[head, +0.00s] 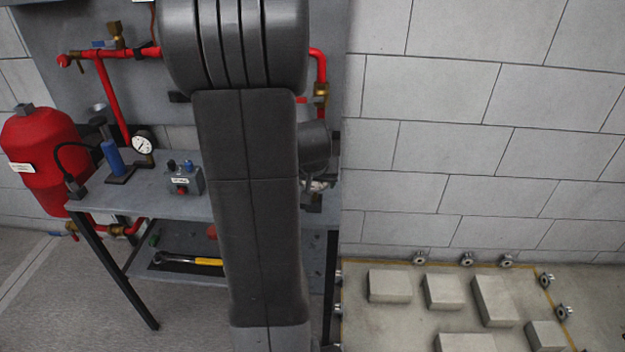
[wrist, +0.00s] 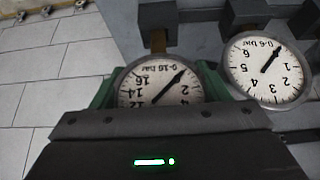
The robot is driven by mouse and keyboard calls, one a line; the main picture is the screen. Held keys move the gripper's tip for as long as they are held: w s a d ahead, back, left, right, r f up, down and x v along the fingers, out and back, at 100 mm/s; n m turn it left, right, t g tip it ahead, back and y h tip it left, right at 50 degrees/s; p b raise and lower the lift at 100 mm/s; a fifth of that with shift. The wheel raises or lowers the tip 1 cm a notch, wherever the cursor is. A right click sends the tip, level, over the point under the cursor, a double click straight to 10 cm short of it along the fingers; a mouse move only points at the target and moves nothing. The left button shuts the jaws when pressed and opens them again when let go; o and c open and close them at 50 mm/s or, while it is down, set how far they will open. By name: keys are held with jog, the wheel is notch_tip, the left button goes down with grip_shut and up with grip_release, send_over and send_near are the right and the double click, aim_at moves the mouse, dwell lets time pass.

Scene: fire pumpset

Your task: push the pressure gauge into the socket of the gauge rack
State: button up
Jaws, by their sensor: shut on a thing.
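In the wrist view, a round pressure gauge (wrist: 160,88) with a white 0-16 bar dial sits between the green fingers of my gripper (wrist: 158,80), which is shut on it. The dial appears upside down. Its brass stem (wrist: 157,40) reaches to a dark block (wrist: 157,13) of the gauge rack. I cannot tell how deep the stem sits in the socket. A second gauge (wrist: 268,68), marked 0-6 bar, is to the right at another dark block (wrist: 245,12). In the head view, my arm hides the held gauge and most of the rack.
In the head view, a grey bench (head: 150,203) carries a blue hand pump (head: 112,158) with a gauge (head: 143,144) and a small control box (head: 185,180). Red pipes (head: 112,95) and a red tank (head: 40,155) are at left.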

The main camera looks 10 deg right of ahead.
jog(key=shift+w+r, duration=0.15)
jog(key=shift+r, duration=0.25)
jog(key=shift+d+r, duration=0.15)
jog(key=shift+r, duration=0.2)
jog(key=shift+s+a, duration=0.2)
jog(key=shift+a, duration=0.25)
jog(key=shift+d+r, duration=0.1)
jog(key=shift+w+d, duration=0.1)
jog(key=shift+w, duration=0.1)
jog(key=shift+s, duration=0.2)
jog(key=shift+w+f+b, duration=0.1)
jog(key=shift+f+b, duration=0.1)
jog(key=shift+b, duration=0.25)
dwell(0.5)
jog(key=shift+f+b, duration=0.3)
jog(key=shift+b, duration=0.05)
